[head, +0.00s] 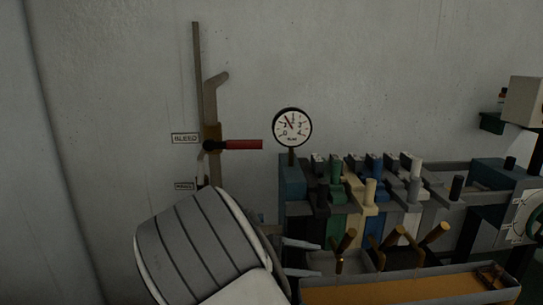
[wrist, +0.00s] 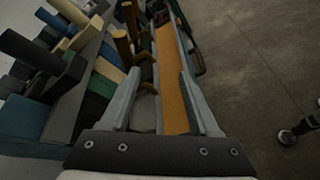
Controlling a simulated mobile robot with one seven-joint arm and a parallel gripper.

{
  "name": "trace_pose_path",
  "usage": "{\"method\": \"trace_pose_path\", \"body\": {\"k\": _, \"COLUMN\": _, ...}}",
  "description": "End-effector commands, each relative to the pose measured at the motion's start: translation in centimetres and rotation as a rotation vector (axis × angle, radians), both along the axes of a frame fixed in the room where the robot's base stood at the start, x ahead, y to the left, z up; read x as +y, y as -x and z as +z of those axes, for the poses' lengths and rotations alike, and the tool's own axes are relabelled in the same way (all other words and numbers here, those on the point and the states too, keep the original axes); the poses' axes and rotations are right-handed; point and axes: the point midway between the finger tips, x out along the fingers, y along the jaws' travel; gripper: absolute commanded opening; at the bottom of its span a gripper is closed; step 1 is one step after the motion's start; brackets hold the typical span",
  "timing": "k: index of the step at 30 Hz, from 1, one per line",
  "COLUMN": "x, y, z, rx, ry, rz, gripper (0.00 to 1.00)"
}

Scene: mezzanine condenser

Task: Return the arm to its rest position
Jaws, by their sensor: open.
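My gripper (head: 312,258) is at the lower middle of the head view, mostly behind the grey, banded bulk of my own arm. Two pale fingers show to the right of the arm, apart from each other. In the wrist view my gripper (wrist: 160,98) has its fingers spread wide with nothing held between them. Beyond them lies a long tray with an orange-brown floor (wrist: 171,75). The fingers appear above or close to the tray's near end; I cannot tell whether they touch it.
A valve row with coloured blocks and handles (head: 375,200) stands right of my arm. A gauge (head: 292,127) rises at its left end. A red-handled lever (head: 240,144) is on the wall beside a BLEED label (head: 185,138). The floor (wrist: 250,60) right of the tray is mostly clear.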

Motion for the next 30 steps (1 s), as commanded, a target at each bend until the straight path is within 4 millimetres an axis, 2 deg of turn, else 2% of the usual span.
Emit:
{"method": "trace_pose_path", "body": {"k": 1, "x": -1.4, "y": 0.9, "z": 0.6, "rx": -0.005, "ry": -0.075, "rz": -0.046, "gripper": 0.62}}
{"method": "trace_pose_path", "body": {"k": 4, "x": -3.2, "y": 2.8, "z": 1.2, "rx": -0.018, "ry": -0.212, "rz": -0.123, "gripper": 0.62}}
{"method": "trace_pose_path", "body": {"k": 12, "x": -6.1, "y": 8.0, "z": 3.4, "rx": -0.093, "ry": -0.56, "rz": -0.305, "gripper": 0.62}}
{"method": "trace_pose_path", "body": {"k": 21, "x": -7.1, "y": 13.8, "z": 6.9, "rx": -0.243, "ry": -0.901, "rz": -0.459, "gripper": 0.62}}
{"method": "trace_pose_path", "body": {"k": 30, "x": -6.7, "y": 19.3, "z": 10.5, "rx": -0.449, "ry": -1.18, "rz": -0.563, "gripper": 0.62}}
